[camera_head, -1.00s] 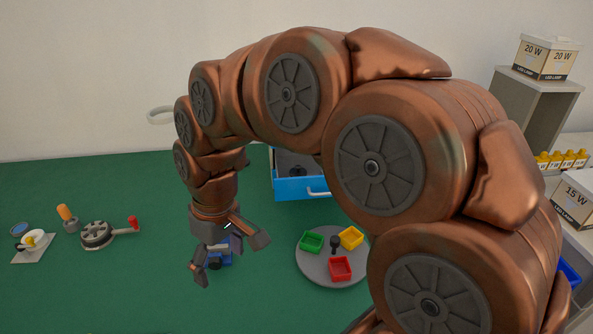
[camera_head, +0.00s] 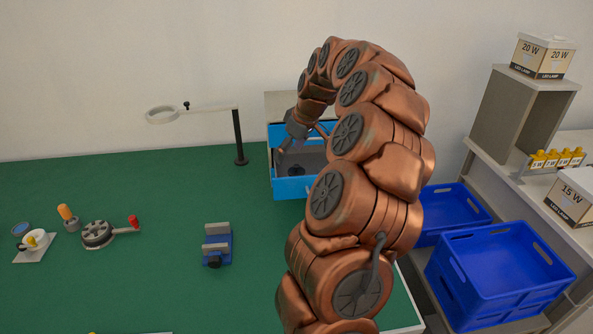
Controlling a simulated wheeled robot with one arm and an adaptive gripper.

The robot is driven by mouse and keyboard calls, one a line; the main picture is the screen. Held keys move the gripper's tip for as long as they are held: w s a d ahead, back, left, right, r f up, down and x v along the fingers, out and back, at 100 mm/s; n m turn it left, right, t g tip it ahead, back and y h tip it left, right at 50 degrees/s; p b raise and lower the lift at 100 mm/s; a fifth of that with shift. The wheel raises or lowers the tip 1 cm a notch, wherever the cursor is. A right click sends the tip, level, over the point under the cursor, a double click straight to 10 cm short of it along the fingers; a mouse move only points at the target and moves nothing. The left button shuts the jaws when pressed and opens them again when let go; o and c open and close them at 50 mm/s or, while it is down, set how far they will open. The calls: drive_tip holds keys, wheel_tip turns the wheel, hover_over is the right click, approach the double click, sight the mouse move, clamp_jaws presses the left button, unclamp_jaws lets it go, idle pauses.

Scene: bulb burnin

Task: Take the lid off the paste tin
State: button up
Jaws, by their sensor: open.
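I cannot make out the paste tin or its lid for certain. An open blue drawer (camera_head: 292,188) stands at the back of the green table, with a small dark thing (camera_head: 296,169) inside, too small to name. A small blue disc (camera_head: 20,229) lies at the far left of the table, and I cannot tell what it is. My gripper (camera_head: 303,147) is open, with its fingers pointing down at the drawer's opening. My arm hides part of the drawer's right side.
A blue vise (camera_head: 217,248) stands mid-table. A crank device (camera_head: 98,234), an orange-handled tool (camera_head: 67,217) and a white plate (camera_head: 36,247) are at left. A ring lamp (camera_head: 238,140) rises left of the drawer. Blue crates (camera_head: 490,282) stand right. Open green table lies around the vise.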

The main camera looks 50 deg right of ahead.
approach(298, 166)
drive_tip(key=x, duration=0.2)
drive_tip(key=shift+h, duration=0.3)
drive_tip(key=shift+p+x, duration=1.8)
drive_tip(key=shift+x, duration=2.1)
drive_tip(key=shift+a, duration=0.15)
drive_tip(key=shift+c, duration=0.2)
drive_tip(key=c, duration=0.9)
drive_tip(key=shift+o, duration=0.2)
